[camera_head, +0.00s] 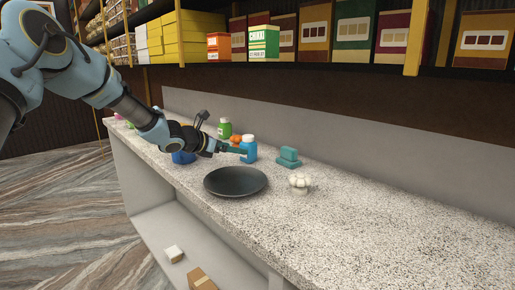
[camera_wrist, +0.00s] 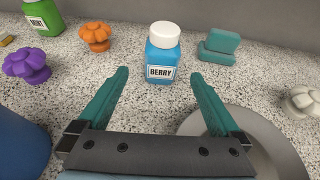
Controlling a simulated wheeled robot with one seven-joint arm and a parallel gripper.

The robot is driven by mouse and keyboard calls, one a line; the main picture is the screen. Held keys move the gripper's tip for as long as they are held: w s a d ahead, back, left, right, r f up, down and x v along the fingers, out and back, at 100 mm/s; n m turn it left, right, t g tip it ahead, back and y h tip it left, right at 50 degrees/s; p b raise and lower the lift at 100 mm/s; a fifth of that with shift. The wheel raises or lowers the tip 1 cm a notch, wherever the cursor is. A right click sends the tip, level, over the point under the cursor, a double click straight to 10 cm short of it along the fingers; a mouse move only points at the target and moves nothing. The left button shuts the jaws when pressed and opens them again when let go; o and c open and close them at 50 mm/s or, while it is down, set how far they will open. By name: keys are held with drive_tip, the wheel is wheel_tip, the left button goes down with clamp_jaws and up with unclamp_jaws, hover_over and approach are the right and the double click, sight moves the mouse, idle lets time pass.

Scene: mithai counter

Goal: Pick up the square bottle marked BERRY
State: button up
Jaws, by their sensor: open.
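The BERRY bottle (camera_wrist: 161,55) is blue and square with a white cap and a white label. It stands upright on the speckled counter, ahead of my gripper in the wrist view. My gripper (camera_wrist: 157,82) is open, its two teal fingers spread to either side of the bottle's line, with the bottle beyond the fingertips. Nothing is between the fingers. In the head view the blue bottle (camera_head: 249,150) stands just right of my gripper (camera_head: 234,148), behind the dark plate.
A dark round plate (camera_head: 235,190) lies in front. A green MINT bottle (camera_wrist: 43,16), an orange piece (camera_wrist: 95,36) and a purple piece (camera_wrist: 26,64) are left. Teal blocks (camera_wrist: 219,46) and a white piece (camera_wrist: 306,101) are right. A blue object (camera_wrist: 18,145) is near left.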

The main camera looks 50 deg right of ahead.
sight(254, 150)
drive_tip(key=p+x, duration=0.1)
drive_tip(key=x, duration=0.5)
drive_tip(key=shift+d+r+p, duration=0.15)
drive_tip(key=shift+p, duration=0.2)
drive_tip(key=p+x, duration=0.2)
drive_tip(key=x, duration=0.2)
drive_tip(key=shift+s+r, duration=0.15)
drive_tip(key=shift+r, duration=0.05)
drive_tip(key=shift+d+f+p, duration=0.35)
drive_tip(key=shift+d+p, duration=0.05)
drive_tip(key=shift+d, duration=0.15)
drive_tip(key=shift+c, duration=0.2)
clamp_jaws()
